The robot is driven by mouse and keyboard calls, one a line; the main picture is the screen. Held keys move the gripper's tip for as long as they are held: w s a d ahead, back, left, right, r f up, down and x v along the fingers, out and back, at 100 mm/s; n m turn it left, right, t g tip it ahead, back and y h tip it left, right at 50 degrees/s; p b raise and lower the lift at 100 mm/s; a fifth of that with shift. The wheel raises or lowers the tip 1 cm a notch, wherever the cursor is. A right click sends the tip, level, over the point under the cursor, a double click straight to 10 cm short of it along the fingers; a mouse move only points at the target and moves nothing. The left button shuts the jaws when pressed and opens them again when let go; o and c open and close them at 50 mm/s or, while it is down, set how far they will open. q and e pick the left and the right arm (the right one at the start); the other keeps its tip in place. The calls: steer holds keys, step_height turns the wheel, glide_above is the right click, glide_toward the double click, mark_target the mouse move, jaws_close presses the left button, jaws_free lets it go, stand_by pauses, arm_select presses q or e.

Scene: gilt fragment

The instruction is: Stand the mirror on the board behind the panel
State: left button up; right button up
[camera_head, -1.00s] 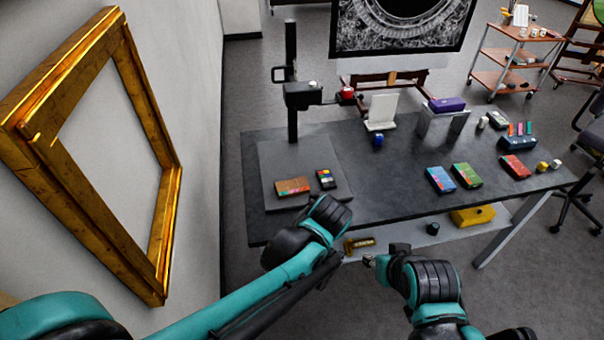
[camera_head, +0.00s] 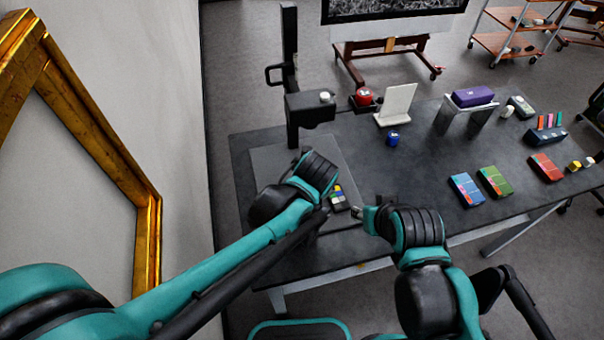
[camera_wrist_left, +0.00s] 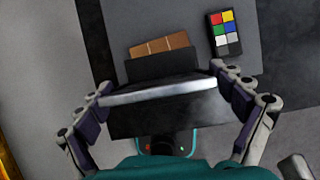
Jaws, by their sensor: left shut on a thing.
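My left gripper (camera_wrist_left: 162,80) is shut on a dark flat thing with a pale edge, which I take to be the mirror (camera_wrist_left: 160,93). It is held over the grey board (camera_wrist_left: 190,14), which also shows in the head view (camera_head: 345,163). The brown panel (camera_wrist_left: 158,46) lies on the board, its near part hidden by the held thing. In the head view my left arm hides the panel, the held thing and the left fingertips. I cannot tell whether the mirror touches the board. My right gripper (camera_head: 358,211) is by the table's front edge; its jaws are too small to read.
A colour chart (camera_wrist_left: 224,34) lies right of the panel. A black column (camera_head: 290,75) with a camera head (camera_head: 310,107) stands at the board's back. A white stand (camera_head: 397,105) and blue jar (camera_head: 392,138) are to its right. A gilt frame (camera_head: 147,245) is on the left wall.

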arm_select(q)
steer(key=shift+w, duration=0.35)
steer(key=w+f+b, duration=0.1)
steer(key=w+f, duration=0.1)
steer(key=w, duration=0.1)
steer(key=w+a+f+b, duration=0.1)
steer(key=w+f, duration=0.1)
steer(key=w, duration=0.2)
steer(key=w+a+f+b, duration=0.1)
steer(key=w+f, duration=0.1)
steer(key=w, duration=0.2)
steer(key=shift+w+a, duration=0.15)
steer(key=shift+w+a+f+b, duration=0.25)
steer(key=shift+w+f+b, duration=0.35)
steer(key=shift+w+f, duration=0.45)
steer(key=shift+r, duration=0.2)
steer(key=shift+s, duration=0.1)
steer(key=shift+f, duration=0.2)
steer(key=o, duration=1.5)
steer(key=shift+o, duration=0.2)
steer(key=shift+r, duration=0.1)
